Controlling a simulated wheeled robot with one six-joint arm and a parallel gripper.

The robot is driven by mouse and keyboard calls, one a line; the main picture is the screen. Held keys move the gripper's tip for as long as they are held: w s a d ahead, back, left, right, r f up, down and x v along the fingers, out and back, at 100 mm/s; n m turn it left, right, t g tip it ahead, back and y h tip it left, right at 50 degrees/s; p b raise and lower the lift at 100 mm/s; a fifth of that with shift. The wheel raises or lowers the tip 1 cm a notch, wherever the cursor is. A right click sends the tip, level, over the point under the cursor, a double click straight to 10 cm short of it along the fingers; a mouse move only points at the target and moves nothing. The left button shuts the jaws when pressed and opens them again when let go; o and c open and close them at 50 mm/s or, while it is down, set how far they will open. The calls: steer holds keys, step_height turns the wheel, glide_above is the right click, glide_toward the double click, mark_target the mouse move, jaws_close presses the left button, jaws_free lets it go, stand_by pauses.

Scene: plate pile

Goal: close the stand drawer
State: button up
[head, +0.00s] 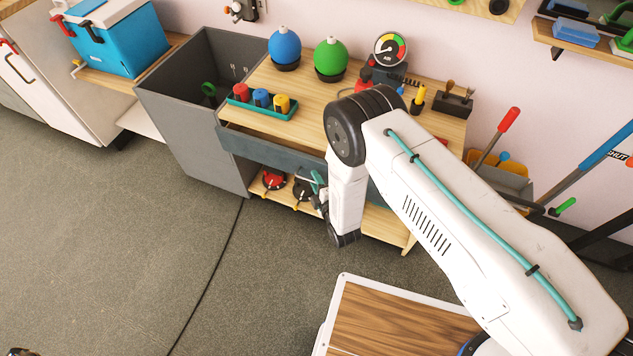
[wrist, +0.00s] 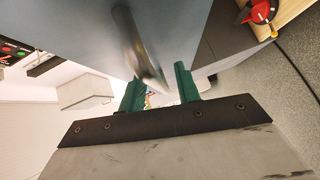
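The stand (head: 298,98) is a wooden table with a blue-grey drawer front (head: 268,151) under its top in the head view. My arm hides the middle of the drawer, and I cannot tell exactly how far it stands out. In the wrist view a large blue-grey panel (wrist: 190,35), apparently the drawer front, is close, with a metal handle (wrist: 143,50) on it. My gripper (head: 317,185) is in front of the drawer. Its green fingers (wrist: 160,90) are apart, with the handle's end seen between them. I cannot tell whether they touch it.
A grey open bin (head: 200,110) stands left of the stand. A green tray (head: 262,104), a blue ball (head: 285,46) and a green ball (head: 331,57) are on top. Red and black items (head: 273,179) sit on the lower shelf. The floor (head: 120,230) at front left is clear.

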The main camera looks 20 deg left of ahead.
mark_target(324, 174)
steer(key=shift+c, duration=0.3)
jaws_close()
steer(key=shift+w+d+r, duration=0.1)
steer(key=shift+w+d, duration=0.05)
steer(key=shift+w, duration=2.15)
steer(key=shift+o, duration=0.3)
jaws_free()
steer(key=shift+w, duration=0.1)
steer(key=f+v, duration=0.1)
steer(key=v, duration=0.7)
steer(key=shift+r, duration=0.4)
